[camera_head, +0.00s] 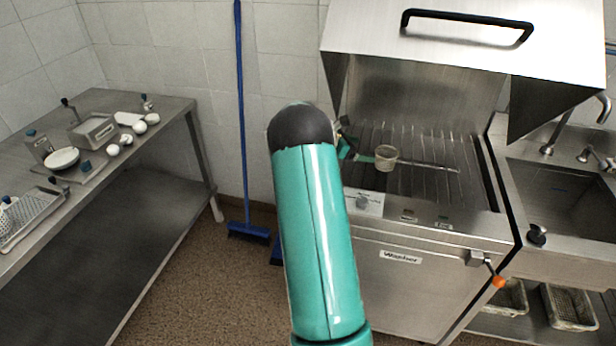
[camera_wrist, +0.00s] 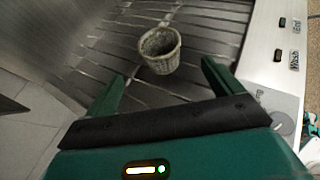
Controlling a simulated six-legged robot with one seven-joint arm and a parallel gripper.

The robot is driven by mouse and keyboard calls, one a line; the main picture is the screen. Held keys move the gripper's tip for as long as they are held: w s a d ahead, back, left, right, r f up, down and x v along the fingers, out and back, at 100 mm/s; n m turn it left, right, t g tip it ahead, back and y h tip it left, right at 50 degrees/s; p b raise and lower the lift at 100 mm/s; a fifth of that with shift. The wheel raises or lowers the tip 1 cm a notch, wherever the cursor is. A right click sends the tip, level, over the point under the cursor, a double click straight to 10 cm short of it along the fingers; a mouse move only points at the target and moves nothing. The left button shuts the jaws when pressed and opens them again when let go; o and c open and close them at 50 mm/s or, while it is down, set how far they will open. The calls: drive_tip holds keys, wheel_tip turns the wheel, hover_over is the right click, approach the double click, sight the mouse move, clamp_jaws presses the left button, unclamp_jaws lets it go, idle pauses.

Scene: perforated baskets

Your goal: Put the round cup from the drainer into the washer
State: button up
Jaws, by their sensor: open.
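The round cup (camera_head: 386,158), small, pale and perforated like a basket, stands upright on the slatted rack inside the open washer (camera_head: 470,180). In the wrist view the cup (camera_wrist: 161,56) is just beyond my fingertips, roughly between their lines, and no finger visibly touches it. My gripper (camera_wrist: 163,72) is open and empty, with its two green fingers apart. In the head view my arm hides most of the gripper; a green part (camera_head: 346,151) shows just left of the cup. I cannot tell which thing is the drainer.
The washer's hood (camera_head: 450,65) is raised above the rack. A sink (camera_head: 565,195) is at the right. A steel table (camera_head: 150,105) with trays, a bowl and several white items stands at the left. A blue broom (camera_head: 243,130) leans on the wall. The rack around the cup is clear.

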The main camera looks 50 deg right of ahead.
drive_tip(key=w+a+r+m+t+y, duration=0.15)
drive_tip(key=a+r, duration=0.35)
drive_tip(key=a, duration=0.5)
drive_tip(key=a+r+m+t+y, duration=0.1)
drive_tip(key=a+r+m+t, duration=0.25)
drive_tip(key=a, duration=0.65)
drive_tip(key=w+a+r+m+t+y, duration=0.1)
drive_tip(key=a+r+m+y, duration=0.1)
drive_tip(key=a+r, duration=0.55)
drive_tip(key=s+a+m+t+y, duration=0.1)
drive_tip(key=s+a, duration=0.3)
drive_tip(key=a, duration=0.6)
drive_tip(key=s+a+m+t+y, duration=0.2)
drive_tip(key=s+a, duration=0.3)
drive_tip(key=a, duration=0.6)
drive_tip(key=s+a+m+t+y, duration=0.2)
drive_tip(key=s+a, duration=0.3)
drive_tip(key=a, duration=0.5)
drive_tip(key=shift+a+r+t+y, duration=0.15)
drive_tip(key=shift+a+t+y, duration=0.25)
drive_tip(key=shift+y, duration=0.45)
